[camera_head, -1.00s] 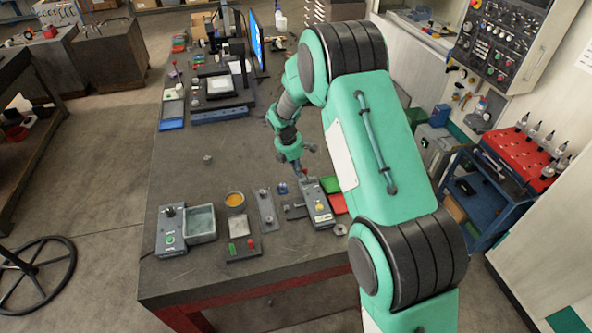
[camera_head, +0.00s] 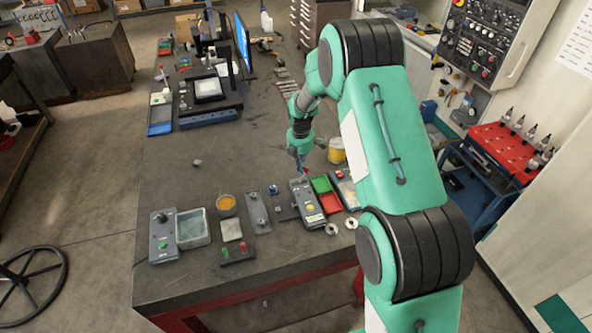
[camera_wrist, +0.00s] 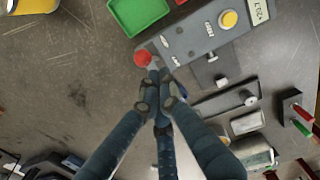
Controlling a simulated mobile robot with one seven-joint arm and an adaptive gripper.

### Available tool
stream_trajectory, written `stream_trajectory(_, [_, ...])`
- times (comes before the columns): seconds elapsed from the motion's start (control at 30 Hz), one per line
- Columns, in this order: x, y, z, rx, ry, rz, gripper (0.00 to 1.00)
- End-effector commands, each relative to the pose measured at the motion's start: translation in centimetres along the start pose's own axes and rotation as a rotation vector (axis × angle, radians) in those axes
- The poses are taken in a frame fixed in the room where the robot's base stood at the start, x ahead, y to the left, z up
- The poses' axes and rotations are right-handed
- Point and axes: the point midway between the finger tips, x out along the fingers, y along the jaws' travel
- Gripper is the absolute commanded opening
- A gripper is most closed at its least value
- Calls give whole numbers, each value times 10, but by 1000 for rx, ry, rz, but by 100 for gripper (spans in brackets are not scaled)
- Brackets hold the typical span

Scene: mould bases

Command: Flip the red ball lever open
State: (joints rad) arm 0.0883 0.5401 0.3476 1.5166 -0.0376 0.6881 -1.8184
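The red ball (camera_wrist: 142,57) is the knob of a lever at the near-left corner of a grey control box (camera_wrist: 190,38) in the wrist view. The box has a yellow button and a small display. In the head view, the box (camera_head: 296,188) lies on the bench below my gripper (camera_head: 300,168), and the ball is too small to make out clearly there. In the wrist view, the fingers of my gripper (camera_wrist: 158,72) converge with their tips close together. The tips are just beside the ball, which is not between them. I cannot tell whether they touch it.
A green tray (camera_head: 321,184) and a red tray (camera_head: 330,203) lie right of the box. A yellow-banded can (camera_head: 337,144) stands behind them. A metal plate with a knob (camera_head: 258,214) lies to the left. Bare bench top (camera_head: 225,160) is free at left.

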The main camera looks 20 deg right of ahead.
Motion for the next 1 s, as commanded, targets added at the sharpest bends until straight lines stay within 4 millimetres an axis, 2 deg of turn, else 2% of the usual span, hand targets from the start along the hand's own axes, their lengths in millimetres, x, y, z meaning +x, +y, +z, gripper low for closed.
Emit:
stream_trajectory(0.33, [2,-3,14,0,0,-1,0])
stream_trajectory(1.0, [-1,-3,12,-1,0,0,0])
